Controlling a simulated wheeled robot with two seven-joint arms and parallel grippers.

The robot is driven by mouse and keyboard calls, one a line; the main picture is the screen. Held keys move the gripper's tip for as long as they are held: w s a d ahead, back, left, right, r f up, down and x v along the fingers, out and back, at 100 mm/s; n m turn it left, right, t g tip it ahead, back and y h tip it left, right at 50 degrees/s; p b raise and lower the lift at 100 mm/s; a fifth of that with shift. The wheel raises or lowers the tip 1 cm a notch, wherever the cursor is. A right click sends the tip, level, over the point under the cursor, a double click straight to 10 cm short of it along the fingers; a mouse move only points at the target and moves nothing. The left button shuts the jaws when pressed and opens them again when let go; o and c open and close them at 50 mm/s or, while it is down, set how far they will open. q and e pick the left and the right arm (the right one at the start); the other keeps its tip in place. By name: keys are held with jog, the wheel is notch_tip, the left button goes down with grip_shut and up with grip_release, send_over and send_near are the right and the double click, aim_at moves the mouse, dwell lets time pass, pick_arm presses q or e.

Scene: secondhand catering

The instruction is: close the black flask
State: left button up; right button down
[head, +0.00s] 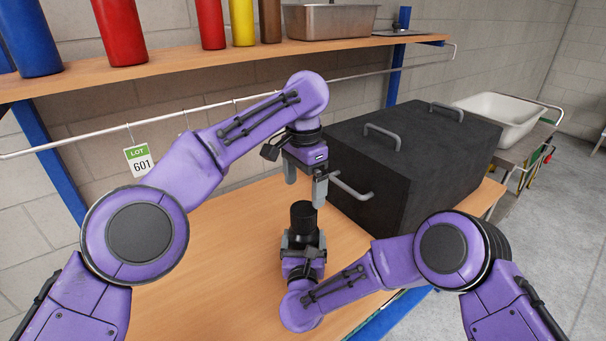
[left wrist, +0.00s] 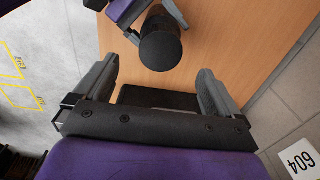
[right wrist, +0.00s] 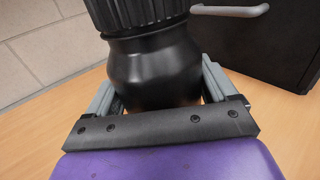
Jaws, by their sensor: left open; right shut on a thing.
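My right gripper (head: 303,242) is shut on the flask's body, low down, below the cap. My left gripper (head: 306,188) is open and empty above the flask, pointing down, apart from the cap. In the left wrist view the round flat cap top (left wrist: 160,51) shows beyond the open fingers.
A large black box with grey handles (head: 400,160) stands close behind and right of the flask. A shelf (head: 160,78) with coloured bottles and a metal pan (head: 330,22) runs above the back. A white basin (head: 499,118) is at the far right. The table left of the flask is clear.

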pick_arm(q)
jog(key=shift+s+r, duration=0.1)
jog(key=shift+r, duration=1.6)
pick_arm(e)
jog(key=shift+f, duration=0.1)
grip_release()
pick_arm(q)
notch_tip(320, 180, down, 3)
jog(key=b, duration=0.3)
jog(key=shift+f, duration=0.1)
pick_arm(e)
jog(key=s, duration=1)
jog(key=shift+s, duration=0.3)
jog(key=shift+a, duration=0.1)
